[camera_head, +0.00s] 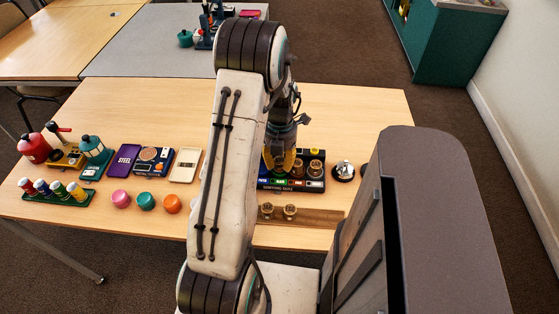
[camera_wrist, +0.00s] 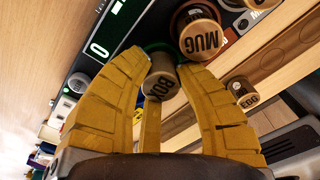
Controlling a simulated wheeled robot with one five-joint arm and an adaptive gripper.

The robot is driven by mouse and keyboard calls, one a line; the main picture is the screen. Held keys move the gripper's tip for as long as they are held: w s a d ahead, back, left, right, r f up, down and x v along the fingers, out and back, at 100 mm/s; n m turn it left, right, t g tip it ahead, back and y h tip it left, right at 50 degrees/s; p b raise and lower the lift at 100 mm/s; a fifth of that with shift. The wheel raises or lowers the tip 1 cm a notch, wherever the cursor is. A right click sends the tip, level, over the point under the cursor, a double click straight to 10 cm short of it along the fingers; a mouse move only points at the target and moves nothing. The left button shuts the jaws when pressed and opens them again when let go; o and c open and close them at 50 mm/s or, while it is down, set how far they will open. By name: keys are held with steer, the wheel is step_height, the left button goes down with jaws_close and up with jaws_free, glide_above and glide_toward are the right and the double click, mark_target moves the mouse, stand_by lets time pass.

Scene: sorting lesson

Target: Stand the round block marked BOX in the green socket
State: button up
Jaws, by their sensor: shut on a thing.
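The round wooden block marked BOX (camera_wrist: 161,88) is between the yellow fingers of my gripper (camera_wrist: 160,75) in the wrist view. My gripper is shut on it. Its far end is at the green ring (camera_wrist: 156,47) of the socket; I cannot tell how deep it sits. In the head view my gripper (camera_head: 283,160) is over the dark sorting tray (camera_head: 290,187), and my arm hides part of the tray and the held block. A block marked MUG (camera_wrist: 201,39) stands right beside the fingers in the wrist view.
Two round blocks (camera_head: 267,210) (camera_head: 290,212) stand on a wooden rail (camera_head: 320,216) in front of the tray. A bell (camera_head: 344,170) is right of the tray. Pink, teal and orange round pieces (camera_head: 146,201) and other items lie to the left.

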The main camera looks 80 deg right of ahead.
steer(key=shift+f+b, duration=0.3)
steer(key=shift+f, duration=0.1)
steer(key=o, duration=0.5)
steer(key=shift+o, duration=0.2)
steer(key=shift+r, duration=0.1)
steer(key=shift+d+r+p, duration=0.15)
steer(key=shift+r+p, duration=1.85)
steer(key=shift+r, duration=0.7)
steer(key=shift+d+r+p, duration=0.15)
steer(key=shift+r+p, duration=1.85)
steer(key=shift+r, duration=0.7)
steer(key=shift+r, duration=0.1)
step_height(320, 180, up, 6)
steer(key=p, duration=0.4)
glide_above(280, 158)
